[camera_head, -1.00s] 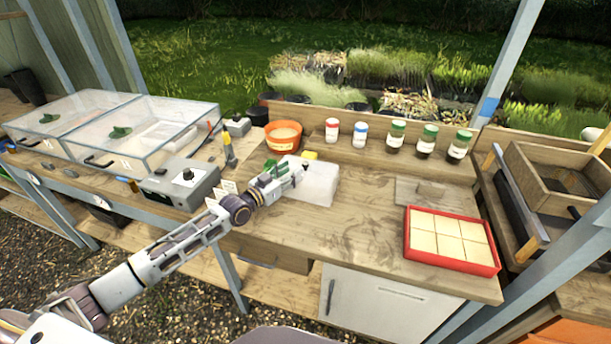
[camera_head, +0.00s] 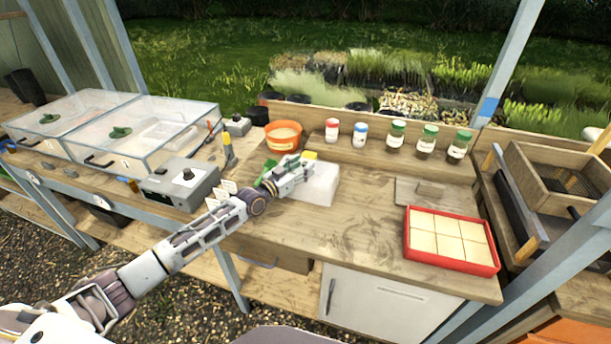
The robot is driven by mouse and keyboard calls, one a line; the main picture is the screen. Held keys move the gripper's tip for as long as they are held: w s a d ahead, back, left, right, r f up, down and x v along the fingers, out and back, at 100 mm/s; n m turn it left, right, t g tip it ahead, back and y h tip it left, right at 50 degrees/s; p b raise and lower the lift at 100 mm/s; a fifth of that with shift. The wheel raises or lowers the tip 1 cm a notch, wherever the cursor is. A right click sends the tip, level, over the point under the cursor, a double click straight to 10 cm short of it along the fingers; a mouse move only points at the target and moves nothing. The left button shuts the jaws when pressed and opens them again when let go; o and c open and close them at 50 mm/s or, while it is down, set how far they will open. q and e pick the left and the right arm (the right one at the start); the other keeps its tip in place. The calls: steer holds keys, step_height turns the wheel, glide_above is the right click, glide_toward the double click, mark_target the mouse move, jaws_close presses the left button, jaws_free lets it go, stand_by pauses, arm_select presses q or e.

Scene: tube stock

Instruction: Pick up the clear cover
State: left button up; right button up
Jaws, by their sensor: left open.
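A clear, whitish box-shaped cover (camera_head: 322,187) sits on the wooden workbench behind the middle of its front edge. My left gripper (camera_head: 303,172) is open at the cover's left side and overlaps its upper left part in the picture. I cannot tell whether the fingers touch it. My gripper hides part of the cover's left side. My right gripper is not in view.
An orange pot (camera_head: 284,137) and a yellow block (camera_head: 311,155) are behind the cover. A grey control box (camera_head: 180,184) and clear-lidded trays (camera_head: 150,135) stand left. A red tray (camera_head: 450,262) lies right; the bench between is mostly clear.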

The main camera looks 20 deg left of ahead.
arm_select(q)
steer(key=shift+c, duration=0.2)
stand_by(0.3)
jaws_close()
steer(key=shift+r, duration=0.1)
step_height(320, 180, up, 10)
steer(key=shift+p, duration=0.45)
stand_by(0.4)
